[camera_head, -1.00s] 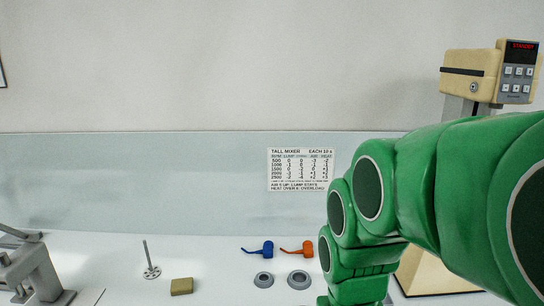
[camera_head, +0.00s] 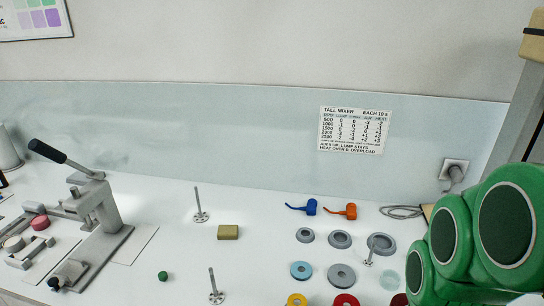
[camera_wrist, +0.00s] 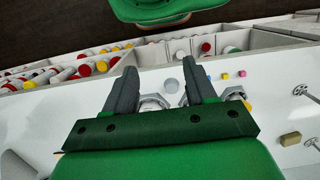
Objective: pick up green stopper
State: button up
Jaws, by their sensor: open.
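A small dark green stopper (camera_head: 163,275) stands on the white bench in the head view, low and left of centre, between the lever press and a metal stirrer rod. My gripper (camera_wrist: 160,66) shows in the wrist view, with its two grey fingers apart and nothing held between them. The head view shows only my green arm at the right, with the gripper outside the picture. I cannot make out the stopper for certain in the wrist view.
A lever press (camera_head: 105,215) stands left of the stopper. Upright stirrer rods (camera_head: 213,285), a tan block (camera_head: 228,232), a blue tool (camera_head: 302,207), an orange tool (camera_head: 341,211) and several rings (camera_head: 341,275) lie to the right. Bins of capped vials (camera_wrist: 85,68) show in the wrist view.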

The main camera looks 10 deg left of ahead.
notch_tip(320, 180, up, 5)
jog(key=w+a+m+g+y, duration=0.1)
jog(key=w+a+m+y, duration=0.3)
jog(key=w+a, duration=0.75)
jog(key=w+a+m+g+y, duration=0.2)
jog(key=w+a+m+y, duration=0.25)
jog(key=a, duration=1.45)
jog(key=w+a+m+g+y, duration=0.1)
jog(key=w+a+m+y, duration=0.3)
jog(key=w+a, duration=0.75)
send_near(164, 274)
jog(key=shift+s+a+r+m, duration=0.25)
jog(key=shift+s+a, duration=0.1)
jog(key=shift+a, duration=0.05)
jog(key=shift+f, duration=0.55)
jog(key=shift+s+a+f, duration=0.1)
jog(key=shift+a, duration=0.15)
jog(key=shift+x, duration=3.55)
jog(key=shift+a, duration=0.2)
